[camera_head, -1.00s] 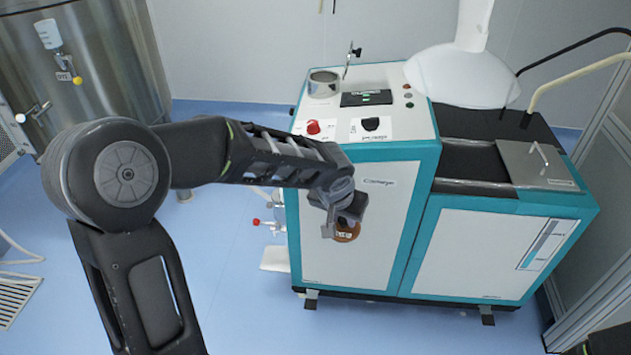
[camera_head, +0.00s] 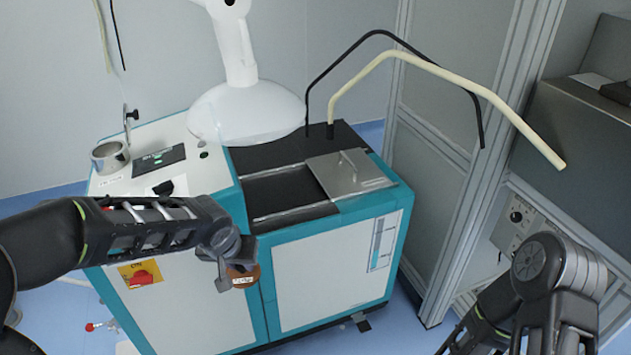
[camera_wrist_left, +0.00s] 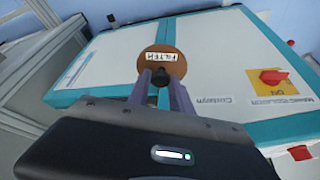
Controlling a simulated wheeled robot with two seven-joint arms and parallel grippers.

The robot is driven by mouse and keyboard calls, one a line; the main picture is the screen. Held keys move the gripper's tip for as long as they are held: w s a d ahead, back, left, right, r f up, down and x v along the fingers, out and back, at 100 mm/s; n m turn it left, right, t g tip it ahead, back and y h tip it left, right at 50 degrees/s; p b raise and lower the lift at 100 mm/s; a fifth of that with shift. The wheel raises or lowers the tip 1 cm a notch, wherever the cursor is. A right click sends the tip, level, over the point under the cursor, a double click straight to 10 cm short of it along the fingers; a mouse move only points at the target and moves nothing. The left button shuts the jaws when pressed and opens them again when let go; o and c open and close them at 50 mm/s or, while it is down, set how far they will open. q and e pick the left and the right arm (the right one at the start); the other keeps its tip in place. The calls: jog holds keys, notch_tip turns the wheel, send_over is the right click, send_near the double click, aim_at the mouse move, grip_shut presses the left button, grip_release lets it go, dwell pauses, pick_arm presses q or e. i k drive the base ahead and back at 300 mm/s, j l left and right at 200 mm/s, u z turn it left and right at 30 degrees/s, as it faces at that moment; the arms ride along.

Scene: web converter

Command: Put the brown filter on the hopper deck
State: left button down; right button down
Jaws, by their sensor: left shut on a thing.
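The brown filter (camera_head: 244,275) is a small round brown piece with a white label. In the left wrist view the filter (camera_wrist_left: 163,58) shows its label reading FILTER upside down. My left gripper (camera_head: 232,272) is shut on the filter and holds it in front of the teal and white machine, below its top edge. The left gripper (camera_wrist_left: 160,82) also shows in the wrist view, its fingers at the filter's edge. The dark deck (camera_head: 262,152) lies on the machine's top, beside the white hopper dome (camera_head: 245,112). My right arm shows at lower right, but its gripper is out of view.
The deck has a dark recess (camera_head: 285,192) and a steel lid (camera_head: 350,172) with a handle. A black bent tube (camera_head: 345,52) and a cream one (camera_head: 440,72) rise behind it. A metal cup (camera_head: 110,156) stands at left. A grey frame (camera_head: 470,200) stands at right.

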aim_at(284, 197)
jog(key=i+l+z, duration=0.2)
jog(key=i+l, duration=0.15)
jog(key=i+l+z, duration=0.2)
jog(key=i, duration=0.3)
jog(key=l, duration=0.1)
